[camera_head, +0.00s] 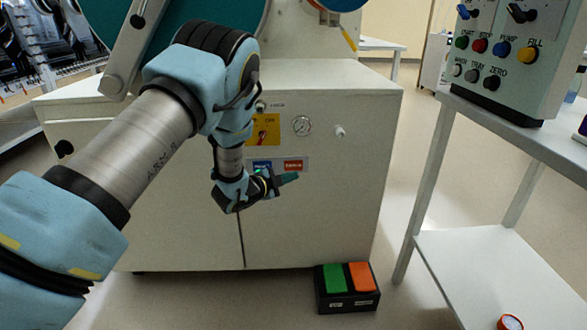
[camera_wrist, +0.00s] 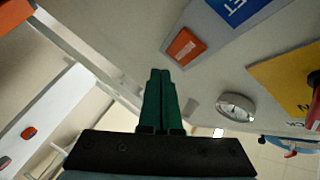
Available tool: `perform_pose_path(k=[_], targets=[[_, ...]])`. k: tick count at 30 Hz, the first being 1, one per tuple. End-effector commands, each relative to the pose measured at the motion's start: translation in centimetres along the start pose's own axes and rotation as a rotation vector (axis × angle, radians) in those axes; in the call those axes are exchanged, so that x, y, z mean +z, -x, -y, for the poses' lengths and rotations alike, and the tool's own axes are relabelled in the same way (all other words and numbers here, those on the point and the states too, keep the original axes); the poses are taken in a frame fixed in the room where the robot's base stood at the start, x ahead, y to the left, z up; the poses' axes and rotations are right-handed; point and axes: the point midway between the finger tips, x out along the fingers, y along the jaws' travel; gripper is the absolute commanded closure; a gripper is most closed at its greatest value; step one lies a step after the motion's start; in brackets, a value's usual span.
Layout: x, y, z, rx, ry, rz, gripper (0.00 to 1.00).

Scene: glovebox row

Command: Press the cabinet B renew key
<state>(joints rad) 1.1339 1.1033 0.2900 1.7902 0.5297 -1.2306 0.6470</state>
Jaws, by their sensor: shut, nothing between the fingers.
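A white cabinet (camera_head: 330,210) stands ahead with a small key panel on its front. The panel has a blue key (camera_head: 262,165) and an orange-red key (camera_head: 293,165) with white lettering too small to read, so I cannot tell which is the renew key. In the wrist view the orange-red key (camera_wrist: 186,47) stands out from the panel, just beyond my fingertips, and part of the blue key (camera_wrist: 237,9) shows at the top. My gripper (camera_head: 291,178) is shut and empty, just below the orange-red key in the head view. Its green fingers (camera_wrist: 160,74) appear apart from it.
A yellow plate with a red switch (camera_head: 263,130), a round gauge (camera_head: 302,125) and a small knob (camera_head: 339,131) sit above the keys. A green-and-orange pedal box (camera_head: 347,304) lies on the floor. A control box (camera_head: 500,70) stands on a table at right.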

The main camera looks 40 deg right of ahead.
Motion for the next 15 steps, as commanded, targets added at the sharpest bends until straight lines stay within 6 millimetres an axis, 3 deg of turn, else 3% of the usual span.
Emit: perform_pose_path(k=[6, 15], targets=[[1.1, -1.3, 0.9, -0.001, 0.0, 0.0, 1.0], [1.2, -1.6, 1.2, 0.0, 0.0, 0.001, 1.0]])
